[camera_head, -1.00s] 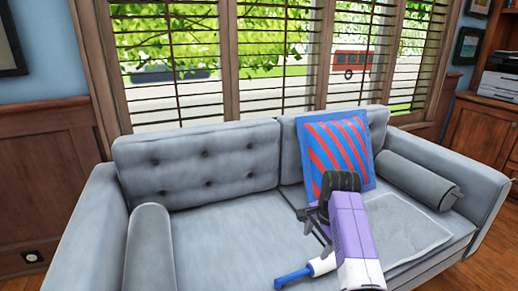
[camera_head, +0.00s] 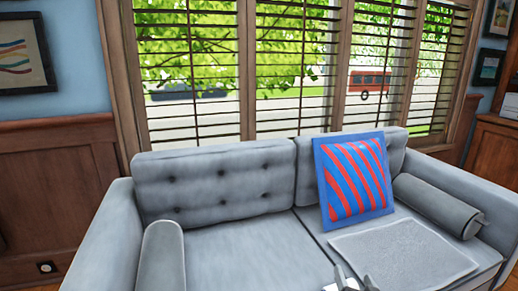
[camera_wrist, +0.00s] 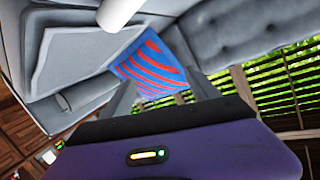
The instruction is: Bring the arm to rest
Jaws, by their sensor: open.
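My gripper (camera_wrist: 161,80) shows in the wrist view with its two dark fingers apart and nothing between them. Its purple housing fills the bottom of that view. In the head view only small white and grey parts of my arm show at the bottom edge, and the rest is out of view. The blue pillow with red stripes (camera_head: 352,178) leans on the grey sofa's (camera_head: 225,245) back. It also shows beyond the fingers in the wrist view (camera_wrist: 150,68), apart from them.
A flat grey pad (camera_head: 404,252) lies on the right seat. Grey bolsters rest at the left (camera_head: 160,258) and right (camera_head: 438,205) arms. Windows with blinds (camera_head: 300,75) stand behind the sofa.

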